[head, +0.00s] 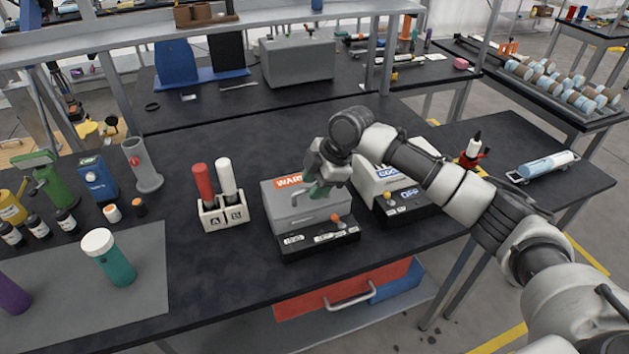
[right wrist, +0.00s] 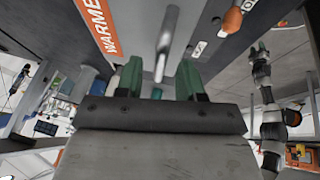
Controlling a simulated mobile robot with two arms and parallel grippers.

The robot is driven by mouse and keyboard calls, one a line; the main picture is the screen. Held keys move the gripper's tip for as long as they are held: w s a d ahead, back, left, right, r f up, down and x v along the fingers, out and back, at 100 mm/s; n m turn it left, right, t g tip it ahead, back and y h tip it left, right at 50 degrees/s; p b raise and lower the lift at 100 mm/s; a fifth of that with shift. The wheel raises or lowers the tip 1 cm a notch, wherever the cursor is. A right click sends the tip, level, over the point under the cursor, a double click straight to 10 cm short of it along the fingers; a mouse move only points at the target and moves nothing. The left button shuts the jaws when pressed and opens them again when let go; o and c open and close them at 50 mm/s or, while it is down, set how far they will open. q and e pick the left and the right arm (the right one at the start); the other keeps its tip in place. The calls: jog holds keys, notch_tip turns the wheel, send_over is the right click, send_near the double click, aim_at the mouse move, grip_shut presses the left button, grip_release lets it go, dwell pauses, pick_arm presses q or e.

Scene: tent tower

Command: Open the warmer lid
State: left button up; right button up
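The warmer (head: 300,222) is a grey box on a dark base on the bench. Its closed grey lid (head: 284,201) carries an orange "WARM" label, partly covered in the head view. My right gripper (head: 316,186), with green fingers, is over the lid at the handle. In the right wrist view, the metal lid handle (right wrist: 166,44) runs toward the gap between the fingers of my right gripper (right wrist: 158,80). The fingers are apart, one on each side of the handle, with space visible beside it. My left gripper does not show.
A teal white-capped bottle (head: 112,262) stands on a grey mat. The bench between mat and rack is clear.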

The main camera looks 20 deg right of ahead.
jog(key=shift+c, duration=0.2)
grip_shut()
jog(key=shift+a, duration=0.1)
